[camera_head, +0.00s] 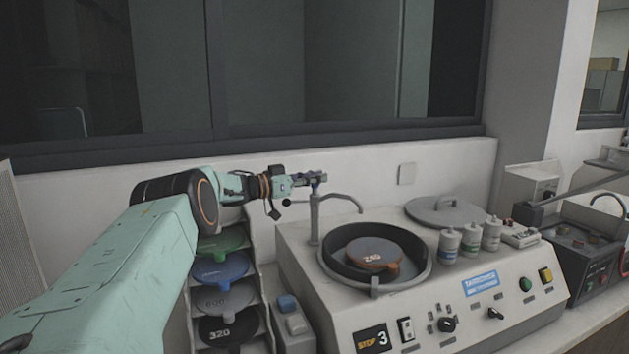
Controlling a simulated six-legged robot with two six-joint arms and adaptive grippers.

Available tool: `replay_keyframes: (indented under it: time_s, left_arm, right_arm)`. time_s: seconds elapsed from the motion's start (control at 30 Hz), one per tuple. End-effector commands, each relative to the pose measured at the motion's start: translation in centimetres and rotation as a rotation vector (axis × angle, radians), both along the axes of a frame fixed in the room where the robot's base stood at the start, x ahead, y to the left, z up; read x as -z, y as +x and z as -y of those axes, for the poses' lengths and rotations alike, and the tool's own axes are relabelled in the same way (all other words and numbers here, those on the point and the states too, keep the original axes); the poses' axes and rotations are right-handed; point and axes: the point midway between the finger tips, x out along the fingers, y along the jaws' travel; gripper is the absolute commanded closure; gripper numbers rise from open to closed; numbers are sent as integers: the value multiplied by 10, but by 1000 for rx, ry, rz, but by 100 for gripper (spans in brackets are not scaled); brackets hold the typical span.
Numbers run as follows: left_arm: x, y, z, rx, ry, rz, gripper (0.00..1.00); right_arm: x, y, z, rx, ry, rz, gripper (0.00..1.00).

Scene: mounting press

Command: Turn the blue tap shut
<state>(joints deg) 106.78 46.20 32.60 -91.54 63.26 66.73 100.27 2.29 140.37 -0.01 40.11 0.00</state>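The tap (315,222) is a grey upright post with a curved spout pointing right, standing at the back left of the grey machine. A small bluish part shows at its top, mostly hidden by my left gripper (318,178). My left arm comes in from the left, and the gripper's fingertips are at the tap's top. They look to be around or right beside the tap's handle; the view is too small to tell whether they touch it or are closed. My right gripper is out of view.
A round bowl (421,283) with a brown disc (374,253) sits right of the tap. A grey lid (446,212) and several white bottles (472,243) stand farther right. A rack of coloured discs (222,268) stands below my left arm. The wall is close behind.

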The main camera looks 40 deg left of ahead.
Motion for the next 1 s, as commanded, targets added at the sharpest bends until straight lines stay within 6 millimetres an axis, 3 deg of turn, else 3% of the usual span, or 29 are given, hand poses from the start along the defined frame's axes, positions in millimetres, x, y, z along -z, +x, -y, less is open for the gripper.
replay_keyframes:
  time_s: [0.17, 0.5, 1.0]
  left_arm:
    - [3, 0, 0, -1, 0, -4, 67]
    - [-1, 0, 0, -1, 0, -5, 67]
    - [-83, 0, 0, 0, 2, -3, 67]
  right_arm:
    - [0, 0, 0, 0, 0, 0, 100]
    - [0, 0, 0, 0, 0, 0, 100]
    - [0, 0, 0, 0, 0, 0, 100]
